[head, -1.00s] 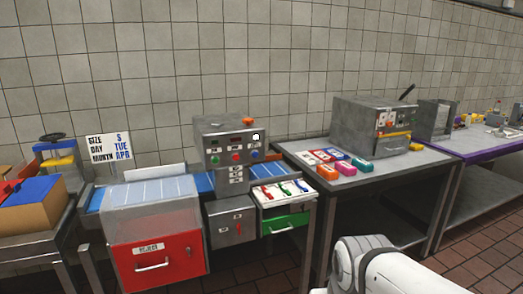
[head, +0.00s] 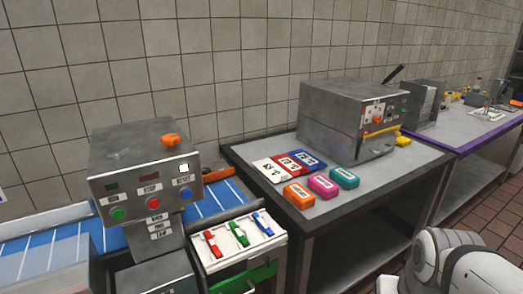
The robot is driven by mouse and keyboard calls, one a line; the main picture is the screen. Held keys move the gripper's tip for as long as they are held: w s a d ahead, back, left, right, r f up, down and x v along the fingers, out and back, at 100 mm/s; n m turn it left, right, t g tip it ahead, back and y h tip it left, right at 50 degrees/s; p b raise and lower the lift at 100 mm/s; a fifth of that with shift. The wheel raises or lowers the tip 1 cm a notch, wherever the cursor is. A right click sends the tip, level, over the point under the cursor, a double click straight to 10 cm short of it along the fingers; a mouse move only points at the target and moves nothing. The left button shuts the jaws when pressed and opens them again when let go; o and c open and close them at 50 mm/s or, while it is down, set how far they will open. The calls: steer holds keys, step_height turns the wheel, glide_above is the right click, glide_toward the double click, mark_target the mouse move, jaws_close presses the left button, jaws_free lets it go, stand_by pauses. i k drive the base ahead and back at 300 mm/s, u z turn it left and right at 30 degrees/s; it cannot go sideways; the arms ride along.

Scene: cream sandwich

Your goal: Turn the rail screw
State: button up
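I cannot pick out a rail screw for certain in the head view. A grey control box (head: 140,160) stands over the blue conveyor belt (head: 205,200), with an orange knob (head: 170,140) on its top and green, red and blue buttons on its front. An orange part (head: 219,174) lies along the belt's far edge, right of the box; its full shape is partly hidden. My gripper is not in view; only a white link of my arm shows at the bottom right.
A white tray (head: 232,262) with red, green and blue handled tools sits right of the box. A dark table (head: 340,209) holds several coloured blocks and a grey metal machine (head: 335,110). A purple-edged table (head: 470,149) stands farther right. Tiled floor shows at right.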

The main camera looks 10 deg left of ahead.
mark_target(205, 171)
steer(key=u, duration=0.55)
steer(key=i, duration=1.25)
steer(key=u, duration=0.9)
